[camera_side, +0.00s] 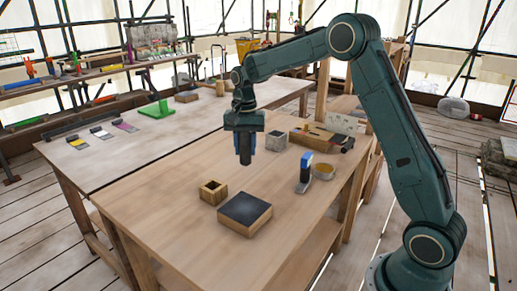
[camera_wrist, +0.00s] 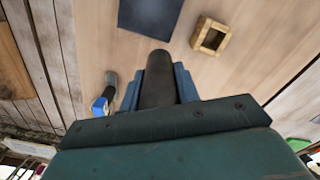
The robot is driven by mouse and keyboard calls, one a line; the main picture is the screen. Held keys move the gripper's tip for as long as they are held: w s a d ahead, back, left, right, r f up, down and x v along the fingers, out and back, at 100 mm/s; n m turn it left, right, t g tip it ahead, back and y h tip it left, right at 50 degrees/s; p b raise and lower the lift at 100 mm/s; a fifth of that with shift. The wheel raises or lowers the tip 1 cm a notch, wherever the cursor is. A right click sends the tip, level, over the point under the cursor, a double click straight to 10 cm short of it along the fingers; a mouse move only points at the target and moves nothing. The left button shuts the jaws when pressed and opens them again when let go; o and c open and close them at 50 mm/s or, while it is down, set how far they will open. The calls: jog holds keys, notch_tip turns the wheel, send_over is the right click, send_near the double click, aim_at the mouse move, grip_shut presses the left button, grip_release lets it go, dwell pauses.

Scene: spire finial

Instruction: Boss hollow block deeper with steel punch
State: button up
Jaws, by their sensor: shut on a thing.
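My gripper (camera_side: 245,158) hangs above the wooden table, pointing down, with blue fingers. In the wrist view its fingers are shut on a dark grey cylinder, the steel punch (camera_wrist: 158,78). In the side view the fingers mostly hide the punch. A small wooden hollow block (camera_side: 213,192) with a dark square opening stands on the table, in front and left of my gripper in the side view. It also shows in the wrist view (camera_wrist: 223,44), apart from the punch. The depth of its hollow is not clear.
A dark-topped wooden block (camera_side: 245,212) lies beside the hollow block. A grey block (camera_side: 276,140) and wooden box (camera_side: 312,135) are behind. The table's front left is clear.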

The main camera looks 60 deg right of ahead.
jog(key=s+a+f+n, duration=0.1)
jog(key=s+a+f, duration=0.1)
jog(key=a, duration=0.3)
jog(key=shift+s+a+n, duration=0.3)
jog(key=shift+s, duration=0.5)
jog(key=shift+f, duration=0.2)
jog(key=shift+f, duration=2.35)
jog(key=shift+f, duration=0.1)
jog(key=shift+f, duration=1.95)
jog(key=shift+r, duration=0.1)
jog(key=shift+r, duration=2.1)
